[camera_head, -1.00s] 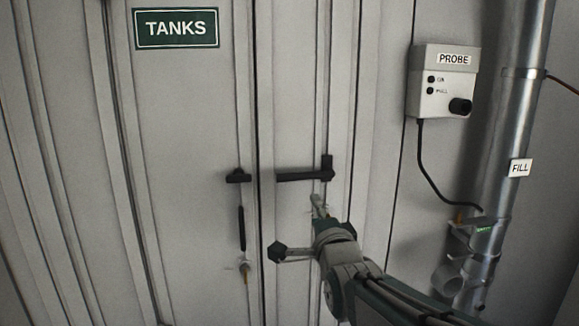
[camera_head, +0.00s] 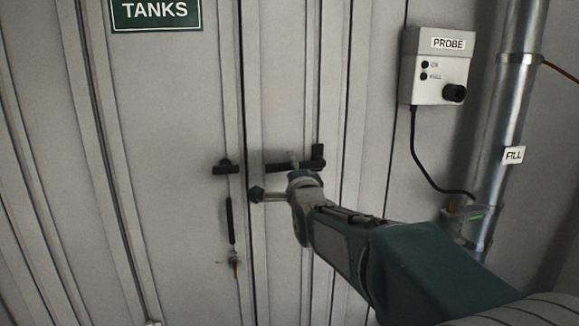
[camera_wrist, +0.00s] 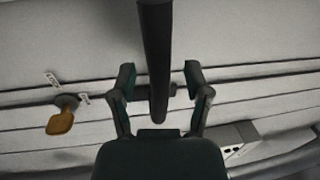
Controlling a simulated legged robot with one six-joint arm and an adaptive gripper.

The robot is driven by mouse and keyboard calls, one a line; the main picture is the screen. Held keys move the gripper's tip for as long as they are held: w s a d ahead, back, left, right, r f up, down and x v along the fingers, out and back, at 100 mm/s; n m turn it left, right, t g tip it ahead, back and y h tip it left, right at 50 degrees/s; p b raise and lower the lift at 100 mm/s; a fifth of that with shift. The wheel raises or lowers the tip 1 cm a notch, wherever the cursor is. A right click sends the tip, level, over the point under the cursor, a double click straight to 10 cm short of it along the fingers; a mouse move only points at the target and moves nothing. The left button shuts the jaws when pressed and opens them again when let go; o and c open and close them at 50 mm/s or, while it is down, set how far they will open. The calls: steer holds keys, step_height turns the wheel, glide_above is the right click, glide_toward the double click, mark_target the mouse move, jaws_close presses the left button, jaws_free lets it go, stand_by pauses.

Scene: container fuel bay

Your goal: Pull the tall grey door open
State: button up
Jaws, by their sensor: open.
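The tall grey door (camera_head: 175,100) stands upright with a dark seam along its right side, and it looks shut. A black lever handle (camera_head: 276,167) lies level just right of the seam. My gripper (camera_head: 293,158) is at this handle, and my wrist hides part of the area below it. In the wrist view the black handle bar (camera_wrist: 156,50) runs down between the two fingers of my gripper (camera_wrist: 160,80). The fingers are open, with a gap on each side of the bar. I cannot tell whether either touches it.
A black catch (camera_head: 226,168) sits left of the seam, above a dark vertical bar (camera_head: 229,220). An orange key (camera_wrist: 60,122) hangs in a lock. At the right are a grey PROBE box (camera_head: 437,66) with a cable and a metal FILL pipe (camera_head: 508,110).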

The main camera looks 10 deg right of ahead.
steer(key=shift+w+r, duration=0.1)
steer(key=shift+w, duration=0.25)
jaws_close()
steer(key=shift+d+f+n+g+y, duration=0.1)
steer(key=shift+d+f+n+y, duration=0.2)
steer(key=shift+f+n, duration=0.85)
steer(key=shift+d+f+n+g+y, duration=0.15)
steer(key=shift+f+n+y, duration=0.25)
steer(key=shift+n, duration=1.4)
steer(key=shift+d+f+n+g+y, duration=0.1)
steer(key=shift+d+f+n+y, duration=0.2)
steer(key=shift+f+n, duration=0.85)
steer(key=shift+r+n, duration=0.3)
steer(key=shift+r, duration=0.05)
